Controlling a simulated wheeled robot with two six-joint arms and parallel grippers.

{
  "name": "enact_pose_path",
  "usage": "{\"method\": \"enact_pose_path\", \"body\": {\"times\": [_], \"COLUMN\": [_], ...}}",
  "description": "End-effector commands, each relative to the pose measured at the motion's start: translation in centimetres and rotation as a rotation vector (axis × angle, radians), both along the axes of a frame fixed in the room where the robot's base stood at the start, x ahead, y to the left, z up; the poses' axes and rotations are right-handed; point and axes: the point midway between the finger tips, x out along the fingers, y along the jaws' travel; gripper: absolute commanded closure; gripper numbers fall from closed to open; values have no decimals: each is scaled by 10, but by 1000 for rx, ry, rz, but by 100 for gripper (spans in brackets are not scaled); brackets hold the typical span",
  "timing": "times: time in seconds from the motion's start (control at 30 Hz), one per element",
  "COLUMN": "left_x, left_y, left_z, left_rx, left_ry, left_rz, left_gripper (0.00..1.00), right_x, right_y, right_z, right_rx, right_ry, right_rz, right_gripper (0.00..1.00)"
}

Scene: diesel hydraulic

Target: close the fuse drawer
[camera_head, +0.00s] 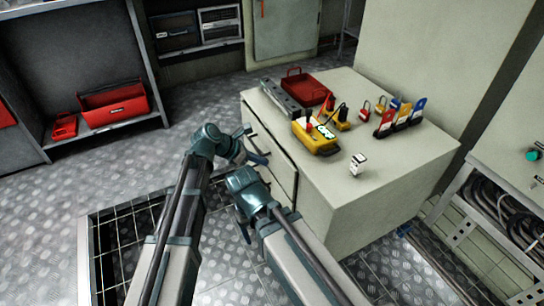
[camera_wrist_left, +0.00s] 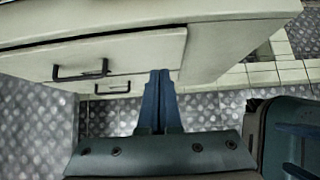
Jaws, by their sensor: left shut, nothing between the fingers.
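A pale cabinet (camera_head: 400,180) has drawers in its left face. The upper drawer front (camera_head: 270,152) seems to stand slightly out from the cabinet; how far is hard to tell. In the left wrist view this drawer front (camera_wrist_left: 130,52) has a dark bar handle (camera_wrist_left: 80,73), and a second handle (camera_wrist_left: 112,90) shows below it. My left gripper (camera_head: 258,158) is shut and empty by the drawer front. Its fingers (camera_wrist_left: 160,74) overlap the lower right part of the front in the wrist view; contact is unclear. My right gripper (camera_head: 243,230) is low beside the cabinet, mostly hidden by its wrist.
The cabinet top holds a red bin (camera_head: 306,88), a yellow meter (camera_head: 316,138), a grey rail (camera_head: 282,98), several padlocks and tags, and a small white item (camera_head: 357,164). A floor grating (camera_head: 120,235) lies left. A shelf with a red toolbox (camera_head: 114,104) stands behind.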

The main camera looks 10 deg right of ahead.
Motion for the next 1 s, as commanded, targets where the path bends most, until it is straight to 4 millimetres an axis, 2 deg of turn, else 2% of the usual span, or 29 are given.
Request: {"method": "enact_pose_path", "body": {"times": [0.03, 0.23, 0.77, 0.87, 1.0], "left_x": [-3, -7, -9, -16, -37], "left_y": [8, 24, 33, 43, 81], "left_z": [13, 28, 31, 26, 11], "left_rx": [0, 0, 6, 50, 210], "left_ry": [0, 1, -6, -55, -214], "left_rz": [3, 1, -6, -59, -265], "left_gripper": [100, 100, 100, 100, 100], "right_x": [0, 0, 0, 0, 0], "right_y": [0, 0, -1, -1, -1], "right_z": [13, 28, 31, 31, 31], "right_rx": [0, -1, -3, -3, -2], "right_ry": [0, 1, 0, 0, 0], "right_rz": [1, 1, -1, -1, -1], "right_gripper": [28, 28, 28, 28, 28]}}
